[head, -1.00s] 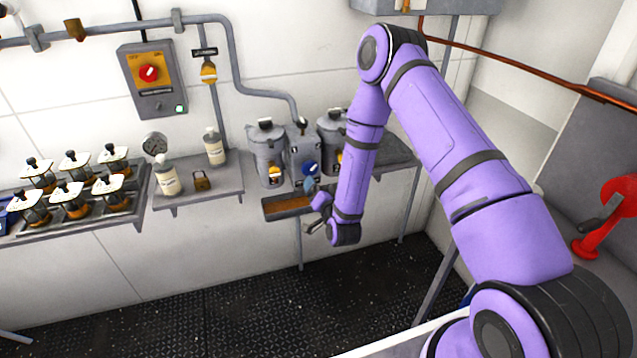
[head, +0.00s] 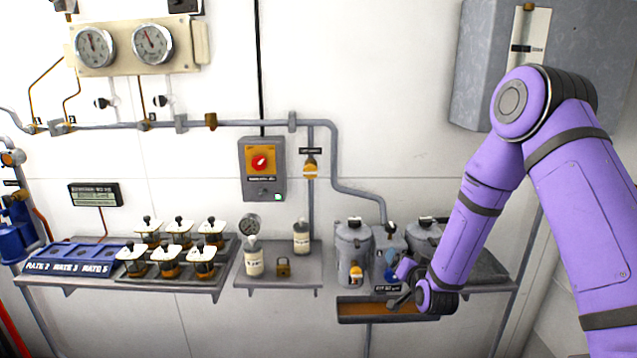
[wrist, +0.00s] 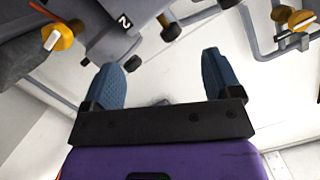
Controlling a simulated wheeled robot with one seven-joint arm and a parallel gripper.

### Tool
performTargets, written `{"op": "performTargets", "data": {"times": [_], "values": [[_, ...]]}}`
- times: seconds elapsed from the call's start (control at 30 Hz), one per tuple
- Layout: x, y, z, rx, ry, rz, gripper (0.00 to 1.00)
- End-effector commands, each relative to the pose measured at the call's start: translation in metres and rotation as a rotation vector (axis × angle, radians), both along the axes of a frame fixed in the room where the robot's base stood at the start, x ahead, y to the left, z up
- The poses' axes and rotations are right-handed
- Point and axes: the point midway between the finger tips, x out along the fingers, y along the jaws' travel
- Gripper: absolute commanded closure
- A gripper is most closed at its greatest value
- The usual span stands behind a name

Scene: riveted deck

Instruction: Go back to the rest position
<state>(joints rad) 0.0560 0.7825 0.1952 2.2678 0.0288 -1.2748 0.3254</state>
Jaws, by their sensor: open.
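My gripper (head: 398,285) is at the end of my purple arm, at the right of the head view. It is beside the grey canisters, close above the shallow tray (head: 362,318) with an orange-brown inside. In the wrist view my gripper (wrist: 165,80) has its two blue fingers spread wide apart, with nothing between them.
Bottles (head: 254,258) and a padlock (head: 283,267) sit on the middle shelf. Several white-topped jars (head: 165,260) stand in a rack to the left. Pipes (head: 350,188) run along the wall.

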Motion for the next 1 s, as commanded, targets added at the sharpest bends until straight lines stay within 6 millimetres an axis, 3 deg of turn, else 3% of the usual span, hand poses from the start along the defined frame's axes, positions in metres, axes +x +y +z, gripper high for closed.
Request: {"op": "performTargets", "data": {"times": [0.1, 0.47, 0.77, 1.0], "values": [[-0.001, -0.002, 0.035, -0.043, 0.046, 0.022, 0.16], [-0.031, -0.012, 0.125, -0.171, 0.212, 0.068, 0.16], [-0.084, -0.024, 0.191, -0.261, 0.355, 0.094, 0.16], [-0.141, -0.034, 0.234, -0.321, 0.469, 0.113, 0.16]]}}
